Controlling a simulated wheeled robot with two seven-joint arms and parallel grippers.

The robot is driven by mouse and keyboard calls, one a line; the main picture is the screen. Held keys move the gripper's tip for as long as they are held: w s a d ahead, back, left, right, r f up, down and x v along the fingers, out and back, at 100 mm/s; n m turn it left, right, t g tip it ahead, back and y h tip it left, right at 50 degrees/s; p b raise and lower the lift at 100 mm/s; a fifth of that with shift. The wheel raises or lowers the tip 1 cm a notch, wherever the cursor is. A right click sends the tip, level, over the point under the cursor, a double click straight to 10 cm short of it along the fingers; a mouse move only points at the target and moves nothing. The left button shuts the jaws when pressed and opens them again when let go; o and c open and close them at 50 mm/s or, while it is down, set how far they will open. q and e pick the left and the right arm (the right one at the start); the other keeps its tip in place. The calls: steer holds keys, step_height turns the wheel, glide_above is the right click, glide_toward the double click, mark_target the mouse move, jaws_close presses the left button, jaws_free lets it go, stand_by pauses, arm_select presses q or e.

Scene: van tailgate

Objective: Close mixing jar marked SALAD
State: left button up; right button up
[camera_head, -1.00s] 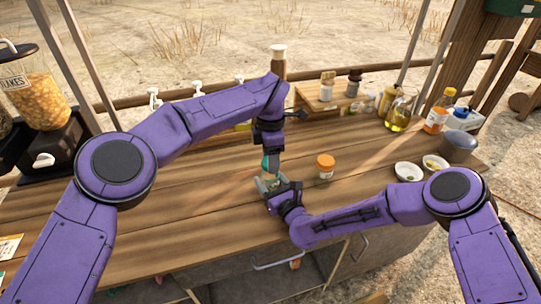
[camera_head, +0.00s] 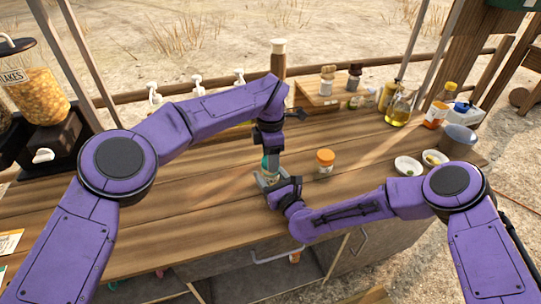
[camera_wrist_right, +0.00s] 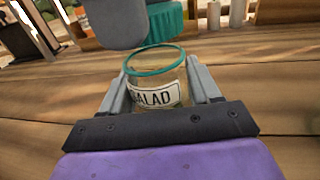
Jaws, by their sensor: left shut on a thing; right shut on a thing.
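The jar (camera_wrist_right: 158,82) marked SALAD is clear with a teal rim and a white label. It stands upright between the fingers of my right gripper (camera_wrist_right: 160,85), which is shut on it. Its mouth looks uncovered in the right wrist view. A teal ribbed lid (camera_wrist_right: 165,25) shows just above and beyond the rim, with a grey finger of my left gripper beside it. In the head view, my left gripper (camera_head: 269,152) points down, shut on the lid above the jar. My right gripper (camera_head: 270,182) comes in from the right and mostly hides the jar.
An orange-lidded jar (camera_head: 325,161) stands close by on the right. Two white bowls (camera_head: 408,166), a grey pot (camera_head: 459,138) and bottles stand farther right. A small wooden shelf (camera_head: 322,94) and white pump bottles line the back. The wooden counter (camera_head: 170,213) is clear at front left.

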arm_select(q)
steer(key=shift+f, duration=0.55)
steer(key=m, duration=0.3)
steer(key=shift+m, duration=0.4)
steer(key=m, duration=1.5)
steer(key=shift+m, duration=0.4)
steer(key=o, duration=1)
